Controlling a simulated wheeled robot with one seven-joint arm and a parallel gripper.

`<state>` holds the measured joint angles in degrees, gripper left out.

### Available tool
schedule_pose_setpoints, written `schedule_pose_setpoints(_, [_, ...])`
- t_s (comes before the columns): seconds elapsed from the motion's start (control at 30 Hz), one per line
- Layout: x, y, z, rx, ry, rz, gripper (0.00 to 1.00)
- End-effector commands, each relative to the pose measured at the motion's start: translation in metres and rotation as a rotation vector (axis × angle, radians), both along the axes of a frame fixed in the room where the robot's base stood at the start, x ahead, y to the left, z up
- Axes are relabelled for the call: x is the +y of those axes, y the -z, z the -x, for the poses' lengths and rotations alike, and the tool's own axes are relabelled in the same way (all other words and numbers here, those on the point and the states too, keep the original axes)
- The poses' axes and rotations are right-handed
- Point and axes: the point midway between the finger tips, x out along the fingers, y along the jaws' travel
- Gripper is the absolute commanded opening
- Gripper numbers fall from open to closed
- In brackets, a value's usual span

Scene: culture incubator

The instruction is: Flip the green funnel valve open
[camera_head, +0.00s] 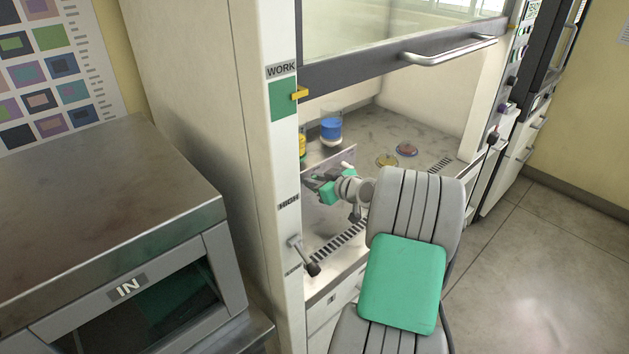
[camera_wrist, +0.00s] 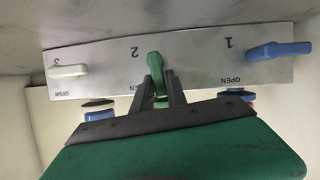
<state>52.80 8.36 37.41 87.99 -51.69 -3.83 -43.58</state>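A pale panel (camera_wrist: 110,70) carries three valve handles: white (camera_wrist: 68,71) by the 3, green (camera_wrist: 155,68) by the 2, and blue (camera_wrist: 278,51) by the 1. The green handle points from the panel toward my gripper. My gripper (camera_wrist: 160,82) has its two dark fingers close on either side of the green handle and appears shut on it. Its fingers partly hide the handle's lower part and the lettering beside it. In the head view, my gripper (camera_head: 322,188) is inside the hood at the panel's edge; the handles are too small to tell there.
The hood sash with its bar handle (camera_head: 450,50) is raised above my arm. A beaker of blue liquid (camera_head: 331,129) stands behind the panel. Two dishes, yellowish (camera_head: 387,160) and reddish (camera_head: 407,149), lie to the right. The hood's left post (camera_head: 284,150) is close to my gripper.

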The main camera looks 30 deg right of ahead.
Motion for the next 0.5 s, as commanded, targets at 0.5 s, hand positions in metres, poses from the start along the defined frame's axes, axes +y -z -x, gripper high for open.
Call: schedule_pose_setpoints(0.5, [0.0002, 0.0000, 0.0001, 0.000, 0.000, 0.000, 0.00])
